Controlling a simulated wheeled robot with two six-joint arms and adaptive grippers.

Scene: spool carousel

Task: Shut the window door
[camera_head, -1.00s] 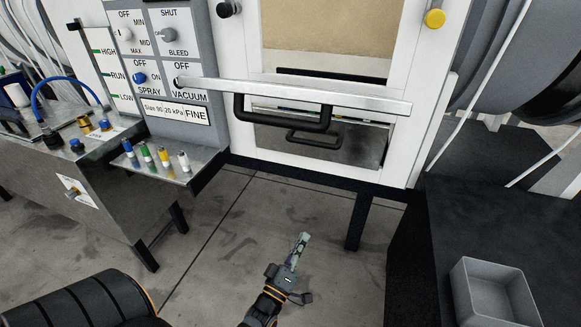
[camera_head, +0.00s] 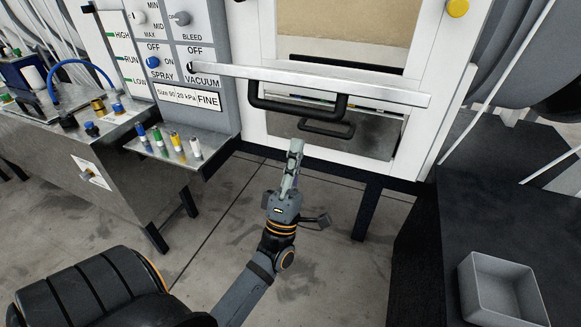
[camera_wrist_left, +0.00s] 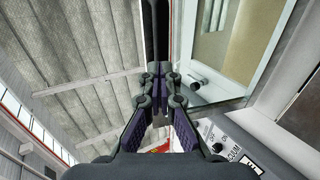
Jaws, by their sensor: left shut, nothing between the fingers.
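The white-framed window (camera_head: 450,45) stands upright at the top centre of the head view, with a tan surface behind its pane. A silver ledge-like bar (camera_head: 390,92) crosses its lower part, with a black handle (camera_head: 298,110) on it. A second black handle shape (camera_head: 325,132) shows just below; I cannot tell whether it is a reflection. How far the door is open is unclear. My left gripper (camera_head: 296,146) is shut and empty, pointing up just below the handles, apparently not touching them. It shows in the left wrist view (camera_wrist_left: 160,70), with the window frame (camera_wrist_left: 230,72) at right.
A control panel (camera_head: 222,40) with knobs stands left of the window. Below it, a metal shelf (camera_head: 212,150) holds several small coloured-capped vials. A yellow knob (camera_head: 457,8) is on the frame's upper right. A grey bin (camera_head: 500,290) sits on a dark surface at lower right.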

